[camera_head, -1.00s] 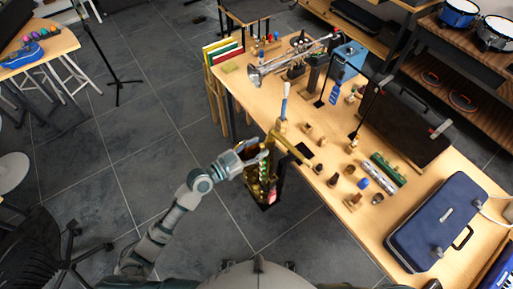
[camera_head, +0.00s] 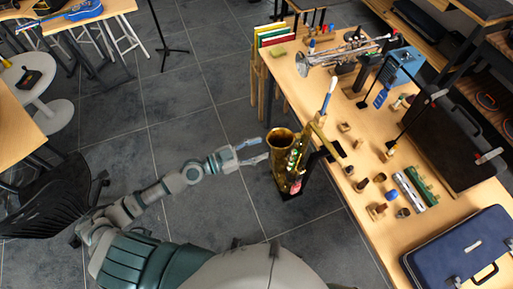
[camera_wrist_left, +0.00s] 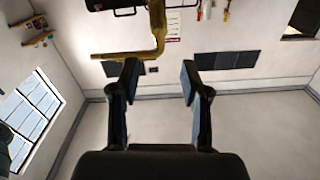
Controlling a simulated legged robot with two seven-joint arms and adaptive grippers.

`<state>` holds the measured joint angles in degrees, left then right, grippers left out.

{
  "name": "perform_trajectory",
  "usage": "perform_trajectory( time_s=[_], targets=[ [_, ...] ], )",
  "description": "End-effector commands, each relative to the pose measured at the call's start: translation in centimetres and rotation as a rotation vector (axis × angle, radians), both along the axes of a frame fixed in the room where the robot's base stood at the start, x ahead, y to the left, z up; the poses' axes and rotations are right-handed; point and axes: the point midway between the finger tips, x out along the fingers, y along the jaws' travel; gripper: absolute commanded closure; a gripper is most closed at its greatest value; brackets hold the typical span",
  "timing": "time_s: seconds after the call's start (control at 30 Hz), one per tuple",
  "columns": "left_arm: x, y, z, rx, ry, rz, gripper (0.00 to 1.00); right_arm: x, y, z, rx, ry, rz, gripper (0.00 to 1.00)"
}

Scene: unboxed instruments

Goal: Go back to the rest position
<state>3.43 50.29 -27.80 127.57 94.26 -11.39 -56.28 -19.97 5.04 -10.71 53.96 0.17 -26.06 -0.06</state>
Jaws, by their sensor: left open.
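My left gripper (camera_head: 250,153) is open and empty over the floor, left of the golden saxophone, in the head view. Its two fingers (camera_wrist_left: 158,85) are spread wide in the left wrist view, with nothing between them. The saxophone (camera_head: 281,146) stands upright on a dark stand beside the table's left edge, a small gap from my fingertips. A golden bar-shaped part (camera_wrist_left: 157,40) shows beyond my fingers in the left wrist view. My right gripper is not in view.
The wooden table (camera_head: 345,225) on the right bears a trumpet (camera_head: 340,55), small wooden pieces and a blue case (camera_head: 455,250). A black chair (camera_head: 60,195) stands near my left arm. Grey floor (camera_head: 170,110) is open ahead of the arm.

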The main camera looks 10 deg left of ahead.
Motion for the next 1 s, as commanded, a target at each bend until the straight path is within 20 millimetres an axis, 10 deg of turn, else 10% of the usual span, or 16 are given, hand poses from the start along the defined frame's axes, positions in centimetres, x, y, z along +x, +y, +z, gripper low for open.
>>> perform_trajectory(
  time_s=[0.67,0.83,1.0],
  targets=[
    [0.4,0.4,-0.7,0.004,0.010,0.015,0.54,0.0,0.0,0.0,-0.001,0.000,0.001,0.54],
    [3.5,3.0,-7.6,0.060,0.102,0.138,0.54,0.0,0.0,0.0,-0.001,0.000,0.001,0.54],
    [5.0,7.5,-20.8,0.172,0.308,0.331,0.54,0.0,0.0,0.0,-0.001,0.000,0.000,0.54]
  ],
)
